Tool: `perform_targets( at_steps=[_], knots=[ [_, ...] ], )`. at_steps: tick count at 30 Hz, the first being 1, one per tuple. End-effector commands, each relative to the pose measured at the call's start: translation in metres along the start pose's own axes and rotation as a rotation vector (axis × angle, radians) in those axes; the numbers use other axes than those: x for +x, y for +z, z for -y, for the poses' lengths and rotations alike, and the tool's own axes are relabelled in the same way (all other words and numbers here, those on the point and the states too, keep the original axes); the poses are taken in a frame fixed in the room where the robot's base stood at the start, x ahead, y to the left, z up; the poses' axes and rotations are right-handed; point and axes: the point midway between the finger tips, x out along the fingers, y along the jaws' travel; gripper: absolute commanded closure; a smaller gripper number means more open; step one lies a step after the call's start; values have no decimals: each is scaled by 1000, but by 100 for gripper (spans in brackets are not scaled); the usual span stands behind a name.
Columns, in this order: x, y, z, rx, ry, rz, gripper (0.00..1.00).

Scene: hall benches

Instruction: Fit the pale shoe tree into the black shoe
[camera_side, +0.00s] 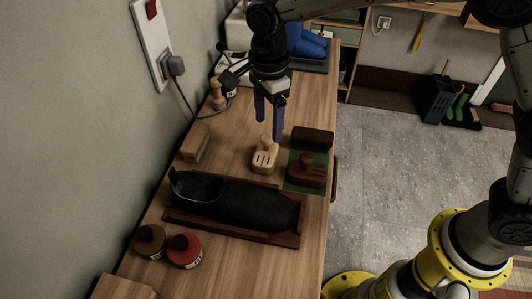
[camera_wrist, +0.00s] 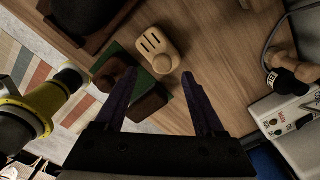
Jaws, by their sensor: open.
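The pale shoe tree (camera_side: 264,157) lies on the wooden bench, with slots cut in its front part. It also shows in the wrist view (camera_wrist: 159,48), beyond my fingertips. The black shoe (camera_side: 240,204) lies in a brown wooden tray (camera_side: 290,238), its opening toward the left end. In the wrist view a dark part of the shoe (camera_wrist: 85,12) shows at the top edge. My gripper (camera_side: 270,125) is open, its purple fingers pointing down above the far end of the shoe tree. In the wrist view my gripper (camera_wrist: 157,78) has nothing between its fingers.
A dark brown shoe tree (camera_side: 306,170) lies on a green mat beside the pale one, with a dark brown block (camera_side: 312,138) behind. A pale wooden block (camera_side: 195,143) is near the wall.

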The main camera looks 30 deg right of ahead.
Motion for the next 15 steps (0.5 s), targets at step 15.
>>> perform_targets(
  at_steps=[15],
  knots=[
    [52,3,3,0,2,-1,29]
  ],
)
